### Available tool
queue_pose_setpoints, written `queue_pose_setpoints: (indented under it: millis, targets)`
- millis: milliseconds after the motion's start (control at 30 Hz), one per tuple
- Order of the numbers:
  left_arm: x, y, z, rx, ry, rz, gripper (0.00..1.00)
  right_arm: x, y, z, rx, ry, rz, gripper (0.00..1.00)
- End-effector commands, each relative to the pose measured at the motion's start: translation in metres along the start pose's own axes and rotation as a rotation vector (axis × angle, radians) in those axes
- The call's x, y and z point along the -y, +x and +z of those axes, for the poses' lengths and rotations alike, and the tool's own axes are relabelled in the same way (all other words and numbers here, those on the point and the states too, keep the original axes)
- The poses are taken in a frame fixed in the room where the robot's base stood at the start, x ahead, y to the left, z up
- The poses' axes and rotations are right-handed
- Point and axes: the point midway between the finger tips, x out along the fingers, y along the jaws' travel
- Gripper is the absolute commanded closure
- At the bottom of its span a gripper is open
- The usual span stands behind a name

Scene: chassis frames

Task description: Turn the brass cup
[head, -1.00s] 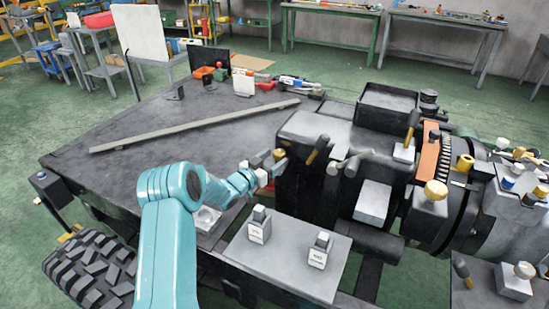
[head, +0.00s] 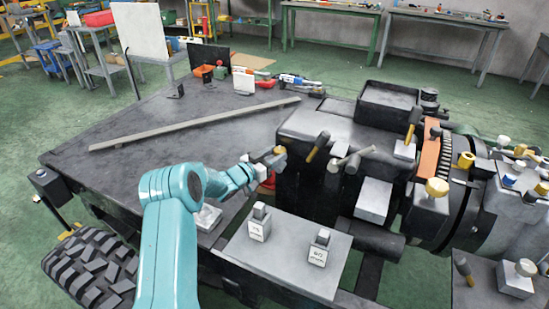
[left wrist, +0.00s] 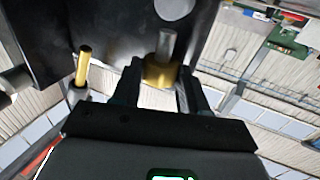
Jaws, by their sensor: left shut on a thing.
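The brass cup (head: 279,150) sits at the left side of the dark machine block, small in the head view. In the left wrist view the brass cup (left wrist: 158,75) is a short gold cylinder on a grey pin that comes out of a black part. My left gripper (head: 272,157) has reached it from the left. Its two dark fingers (left wrist: 160,82) stand on either side of the cup, shut on it. Part of the cup is hidden by the fingers and the gripper body. My right gripper is in neither view.
A brass-handled lever (head: 317,147) stands close to the right of the cup; a gold rod (left wrist: 84,67) shows left of the fingers. A grey plate (head: 288,255) with two labelled blocks lies in front.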

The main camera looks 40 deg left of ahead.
Motion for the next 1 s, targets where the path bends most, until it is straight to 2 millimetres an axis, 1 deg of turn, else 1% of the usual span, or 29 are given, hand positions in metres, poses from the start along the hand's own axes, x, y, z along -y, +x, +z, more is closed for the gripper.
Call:
queue_pose_setpoints:
  millis: [33,100,400,700,1000]
  targets:
    - [0.002,0.000,0.004,-0.001,0.003,0.026,0.88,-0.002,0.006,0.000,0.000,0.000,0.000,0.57]
    - [0.004,0.000,0.004,-0.001,0.006,0.072,0.87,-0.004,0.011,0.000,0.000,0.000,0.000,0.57]
    - [0.008,0.001,0.004,0.000,0.004,0.275,0.87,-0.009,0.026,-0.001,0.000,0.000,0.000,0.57]
    - [0.009,0.002,0.004,0.001,0.003,0.389,0.87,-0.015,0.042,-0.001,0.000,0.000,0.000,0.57]
    - [0.011,0.003,0.003,-0.001,0.002,0.454,0.87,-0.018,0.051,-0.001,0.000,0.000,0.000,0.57]
